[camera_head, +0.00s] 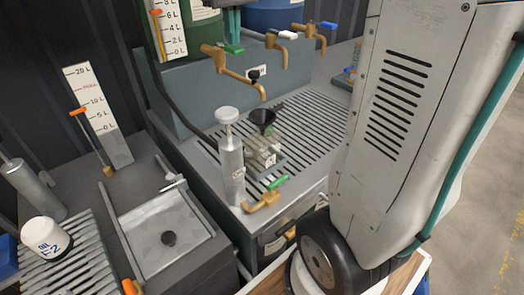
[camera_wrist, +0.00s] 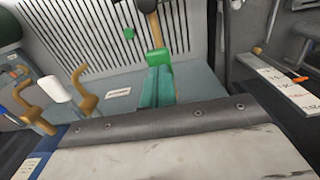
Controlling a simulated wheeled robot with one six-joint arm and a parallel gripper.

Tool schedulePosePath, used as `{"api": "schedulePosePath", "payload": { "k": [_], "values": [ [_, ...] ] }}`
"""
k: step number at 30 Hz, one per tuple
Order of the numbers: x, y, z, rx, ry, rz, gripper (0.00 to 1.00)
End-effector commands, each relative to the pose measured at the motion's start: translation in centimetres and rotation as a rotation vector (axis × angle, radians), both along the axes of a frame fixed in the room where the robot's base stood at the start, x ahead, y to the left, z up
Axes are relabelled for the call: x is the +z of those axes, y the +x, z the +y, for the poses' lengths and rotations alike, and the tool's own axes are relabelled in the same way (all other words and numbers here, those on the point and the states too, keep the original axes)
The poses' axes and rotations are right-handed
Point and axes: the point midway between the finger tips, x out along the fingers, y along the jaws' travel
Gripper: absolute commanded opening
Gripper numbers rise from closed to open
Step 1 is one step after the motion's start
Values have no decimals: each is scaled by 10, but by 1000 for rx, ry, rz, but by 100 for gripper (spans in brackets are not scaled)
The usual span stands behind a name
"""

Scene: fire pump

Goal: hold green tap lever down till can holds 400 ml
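The green tap lever (camera_head: 234,49) sits on the leftmost of three brass taps (camera_head: 213,53), whose spout hangs above the black funnel. In the wrist view the lever (camera_wrist: 154,58) is at the tips of my gripper (camera_wrist: 158,70). My gripper's teal fingers are together with nothing between them. In the head view my gripper (camera_head: 230,32) comes from above, its tips at or just over the lever; contact is unclear. The can (camera_head: 262,158) stands on the slatted drain grate with the funnel (camera_head: 263,117) in its top. Its liquid level is too small to read.
A white lever (camera_head: 288,35) and a blue lever (camera_head: 328,25) are on the neighbouring taps. A grey pump cylinder (camera_head: 231,165) stands left of the can. A lower brass tap with a green handle (camera_head: 277,182) is in front. The grate's right side is clear.

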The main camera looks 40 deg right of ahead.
Motion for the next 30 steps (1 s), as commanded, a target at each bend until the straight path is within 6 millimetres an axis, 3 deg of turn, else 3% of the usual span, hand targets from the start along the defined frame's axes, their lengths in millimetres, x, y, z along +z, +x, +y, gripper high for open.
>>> {"api": "schedulePosePath", "payload": {
  "k": [30],
  "values": [
    [-27, 0, 0, 0, 0, 1, 0]
  ]
}}
